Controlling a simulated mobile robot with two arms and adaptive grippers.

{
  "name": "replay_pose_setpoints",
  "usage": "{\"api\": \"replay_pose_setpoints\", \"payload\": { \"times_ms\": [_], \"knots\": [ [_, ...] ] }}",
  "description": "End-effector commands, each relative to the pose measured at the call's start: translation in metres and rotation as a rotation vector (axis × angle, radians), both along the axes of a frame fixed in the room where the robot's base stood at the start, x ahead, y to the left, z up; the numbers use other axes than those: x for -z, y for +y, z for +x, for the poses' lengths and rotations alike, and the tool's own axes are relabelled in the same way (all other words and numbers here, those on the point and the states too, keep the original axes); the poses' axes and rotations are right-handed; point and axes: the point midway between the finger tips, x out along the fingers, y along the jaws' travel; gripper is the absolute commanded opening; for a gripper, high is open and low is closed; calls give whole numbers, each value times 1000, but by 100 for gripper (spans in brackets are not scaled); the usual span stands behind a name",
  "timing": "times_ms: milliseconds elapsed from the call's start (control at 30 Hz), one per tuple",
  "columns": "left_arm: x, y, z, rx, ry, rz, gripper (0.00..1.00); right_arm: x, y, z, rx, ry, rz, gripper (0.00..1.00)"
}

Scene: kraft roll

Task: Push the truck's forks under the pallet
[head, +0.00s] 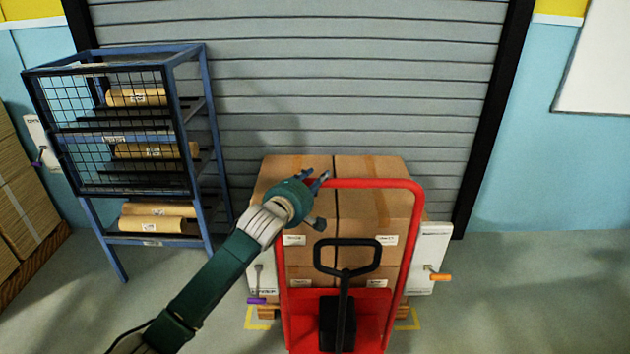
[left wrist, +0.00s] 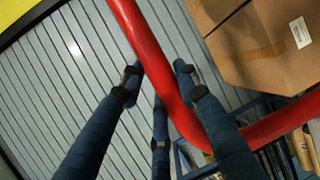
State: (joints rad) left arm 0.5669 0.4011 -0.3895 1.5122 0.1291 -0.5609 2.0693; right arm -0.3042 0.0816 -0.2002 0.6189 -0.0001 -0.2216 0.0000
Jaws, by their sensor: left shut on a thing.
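The red pallet truck (head: 412,240) stands at the front centre in the head view, with its red hoop frame upright and a black loop handle (head: 347,242) in the middle. Behind it, several brown cartons (head: 372,170) are stacked on a wooden pallet (head: 404,311), mostly hidden by the truck. The forks are hidden, so how far they reach under the pallet cannot be told. My left gripper (head: 318,184) is shut on the hoop's top left corner. In the left wrist view its fingers (left wrist: 158,82) close around the red bar (left wrist: 150,70). My right gripper is not in view.
A blue rack (head: 205,120) with paper rolls (head: 158,210) stands at the left. White panels (head: 432,250) flank the cartons, with an orange-handled piece (head: 440,277) at the right one. A grey shutter (head: 300,90) closes the back. Floor at the right (head: 520,290) is clear.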

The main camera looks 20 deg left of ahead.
Motion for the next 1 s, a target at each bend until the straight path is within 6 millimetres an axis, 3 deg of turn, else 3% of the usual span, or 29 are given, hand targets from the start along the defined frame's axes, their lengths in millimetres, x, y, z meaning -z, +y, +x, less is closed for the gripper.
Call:
{"api": "replay_pose_setpoints", "payload": {
  "times_ms": [367, 667, 700, 767, 1000],
  "knots": [
    [-2, 11, 26, -5, -4, 5, 0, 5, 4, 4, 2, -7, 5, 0],
    [-3, 11, 27, -4, -6, 8, 0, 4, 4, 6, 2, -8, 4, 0],
    [-2, 11, 27, -4, -4, 8, 39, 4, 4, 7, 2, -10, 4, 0],
    [-1, 10, 27, -3, -2, 7, 51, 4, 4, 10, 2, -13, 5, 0],
    [0, 9, 26, -1, 0, 3, 52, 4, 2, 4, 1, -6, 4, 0]
  ]
}}
